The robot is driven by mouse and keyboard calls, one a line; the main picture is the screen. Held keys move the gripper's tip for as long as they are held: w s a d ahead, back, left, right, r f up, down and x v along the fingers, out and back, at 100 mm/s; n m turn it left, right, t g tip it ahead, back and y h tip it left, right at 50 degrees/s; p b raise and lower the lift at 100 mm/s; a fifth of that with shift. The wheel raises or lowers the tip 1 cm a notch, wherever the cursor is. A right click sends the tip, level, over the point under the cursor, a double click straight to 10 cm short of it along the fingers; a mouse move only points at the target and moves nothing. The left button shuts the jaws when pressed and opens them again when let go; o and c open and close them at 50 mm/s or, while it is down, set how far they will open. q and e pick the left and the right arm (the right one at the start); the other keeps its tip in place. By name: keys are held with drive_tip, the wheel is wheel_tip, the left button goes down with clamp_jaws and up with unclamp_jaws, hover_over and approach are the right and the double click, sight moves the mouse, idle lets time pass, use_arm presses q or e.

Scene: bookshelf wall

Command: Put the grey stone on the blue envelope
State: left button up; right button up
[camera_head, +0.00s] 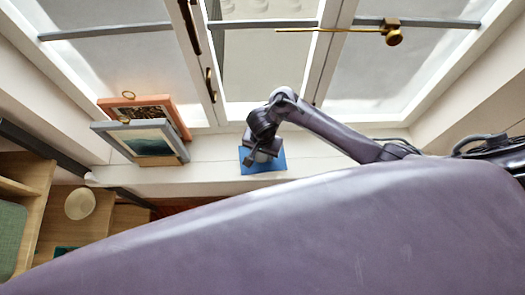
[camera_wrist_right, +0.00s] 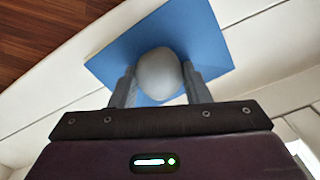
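The blue envelope (camera_head: 277,164) lies flat on the white window sill in the head view. It also shows in the right wrist view (camera_wrist_right: 205,42), set at an angle. The grey stone (camera_wrist_right: 159,70) is smooth and rounded and sits between the two fingers of my right gripper (camera_wrist_right: 161,84), with a finger against each side. The stone is over the envelope in that view; whether it touches the envelope cannot be told. In the head view my right gripper (camera_head: 262,152) points down over the envelope and largely hides the stone. My left gripper is not in view.
Two framed pictures, one orange (camera_head: 162,106) and one grey (camera_head: 140,138), lean at the left of the sill (camera_head: 205,165). Window panes and brass handles rise behind. Wooden shelving (camera_head: 40,215) with a round pale object (camera_head: 79,203) stands at lower left.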

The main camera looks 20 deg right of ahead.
drive_tip(key=o, duration=0.4)
wheel_tip(320, 180, up, 12)
drive_tip(key=p, duration=0.8)
drive_tip(key=shift+r, duration=0.2)
drive_tip(key=shift+s, duration=0.1)
